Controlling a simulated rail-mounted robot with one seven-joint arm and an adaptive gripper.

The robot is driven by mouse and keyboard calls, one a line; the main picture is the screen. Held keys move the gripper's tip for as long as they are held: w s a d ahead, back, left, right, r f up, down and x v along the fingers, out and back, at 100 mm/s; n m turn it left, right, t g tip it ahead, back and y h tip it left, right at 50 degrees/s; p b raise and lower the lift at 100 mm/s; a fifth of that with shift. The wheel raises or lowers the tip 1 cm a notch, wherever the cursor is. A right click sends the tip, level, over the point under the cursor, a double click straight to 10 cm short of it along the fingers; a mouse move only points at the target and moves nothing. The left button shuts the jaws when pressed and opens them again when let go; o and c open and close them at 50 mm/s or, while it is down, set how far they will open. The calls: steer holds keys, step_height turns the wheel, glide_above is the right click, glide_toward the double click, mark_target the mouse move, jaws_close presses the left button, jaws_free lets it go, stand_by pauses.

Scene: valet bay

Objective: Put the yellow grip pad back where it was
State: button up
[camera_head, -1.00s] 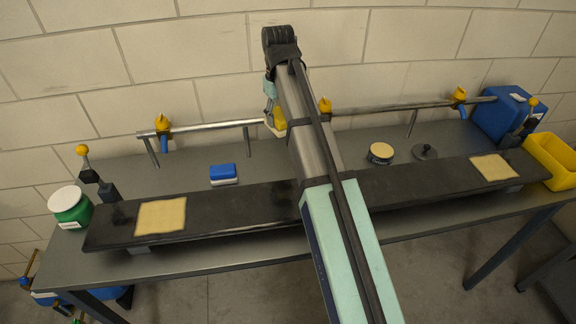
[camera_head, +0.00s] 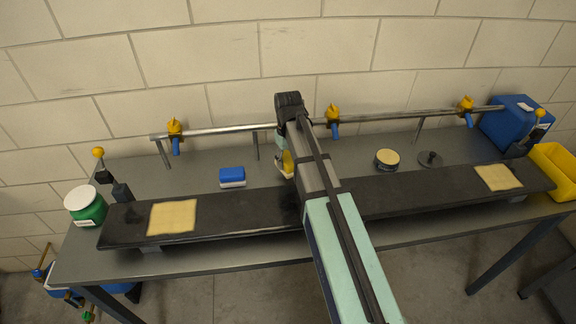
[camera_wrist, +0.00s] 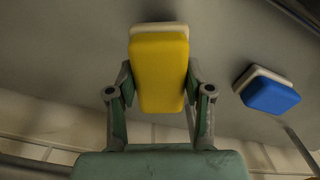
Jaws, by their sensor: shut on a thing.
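The yellow grip pad (camera_wrist: 159,75), a yellow block with a pale layer on one face, is between the fingers of my gripper (camera_wrist: 159,88) in the wrist view. My gripper is shut on it. In the head view the yellow pad (camera_head: 288,162) shows only as a sliver beside my arm, over the grey bench top (camera_head: 208,160), behind the dark board. I cannot tell whether it touches the bench. A blue pad with a pale layer (camera_head: 232,176) lies on the bench to the left; it also shows in the wrist view (camera_wrist: 271,95).
A long dark board (camera_head: 250,206) with cream cloths runs along the front. A metal rail (camera_head: 222,127) with yellow-and-blue clips stands behind. A round tin (camera_head: 387,158) and a dark disc (camera_head: 430,158) stand right; a green jar (camera_head: 86,206) left. Bench between blue pad and arm is clear.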

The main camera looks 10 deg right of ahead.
mark_target(288, 158)
steer(key=shift+f+p, duration=0.4)
steer(key=shift+f, duration=1.25)
steer(key=shift+f, duration=0.1)
steer(key=o, duration=1.1)
step_height(288, 158, up, 12)
steer(key=b, duration=0.2)
steer(key=shift+b, duration=0.4)
